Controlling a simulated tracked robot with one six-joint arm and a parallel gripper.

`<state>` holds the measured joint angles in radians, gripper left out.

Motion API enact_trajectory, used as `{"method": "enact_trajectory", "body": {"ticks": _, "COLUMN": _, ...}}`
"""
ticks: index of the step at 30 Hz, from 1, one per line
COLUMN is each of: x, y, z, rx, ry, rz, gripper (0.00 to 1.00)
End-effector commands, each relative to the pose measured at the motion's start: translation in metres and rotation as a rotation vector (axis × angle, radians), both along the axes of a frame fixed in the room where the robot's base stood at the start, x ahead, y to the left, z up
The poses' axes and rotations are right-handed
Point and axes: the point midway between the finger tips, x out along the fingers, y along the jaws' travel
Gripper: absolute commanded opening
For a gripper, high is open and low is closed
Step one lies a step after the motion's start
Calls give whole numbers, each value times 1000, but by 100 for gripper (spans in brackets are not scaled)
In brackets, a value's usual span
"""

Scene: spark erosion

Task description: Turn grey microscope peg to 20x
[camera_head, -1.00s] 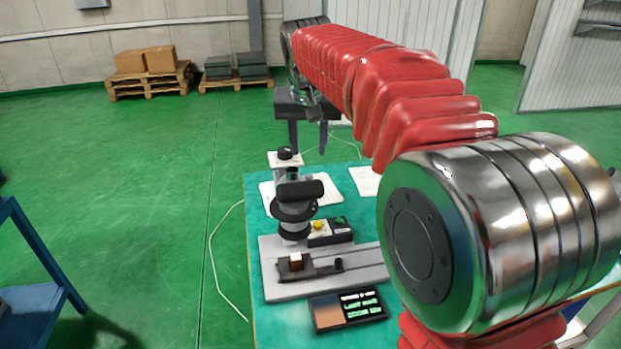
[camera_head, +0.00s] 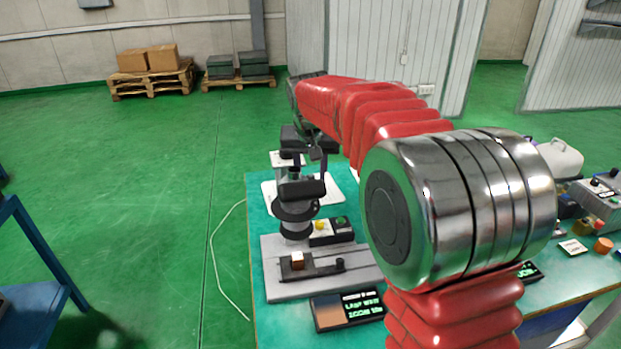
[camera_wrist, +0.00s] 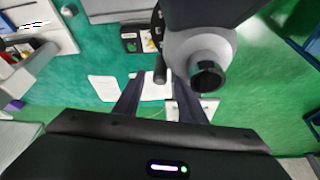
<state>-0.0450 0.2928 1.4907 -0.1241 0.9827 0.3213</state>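The microscope (camera_head: 305,188), with a black drum (camera_head: 295,209), stands at the left of the teal table. In the wrist view, its pale round-ended part with a black knob (camera_wrist: 207,76) is large at upper right. A short dark grey peg (camera_wrist: 160,68) sticks out beside it, below a marked dark disc (camera_wrist: 157,22); I cannot read the setting. My gripper (camera_wrist: 157,82) is open, its two dark fingers on either side of the peg's line of sight. I cannot tell how far the peg is from the fingertips. In the head view, my gripper (camera_head: 310,158) is behind and above the microscope, partly hidden.
A control box (camera_head: 331,230) with yellow and green buttons is beside the microscope. A block (camera_head: 297,260) sits on a black rail in front. A display panel (camera_head: 346,309) lies at the front edge. Open green floor is to the left.

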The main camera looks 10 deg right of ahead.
Motion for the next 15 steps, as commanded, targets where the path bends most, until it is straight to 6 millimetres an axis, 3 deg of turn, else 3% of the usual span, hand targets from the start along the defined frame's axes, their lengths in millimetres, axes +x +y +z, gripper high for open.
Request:
{"method": "enact_trajectory", "body": {"ticks": 6, "x": 9, "y": -2, "z": -23, "rx": 0, "ry": 0, "rz": 0, "gripper": 37}}
{"method": "enact_trajectory", "body": {"ticks": 15, "x": 12, "y": -2, "z": -28, "rx": 0, "ry": -1, "rz": 0, "gripper": 37}}
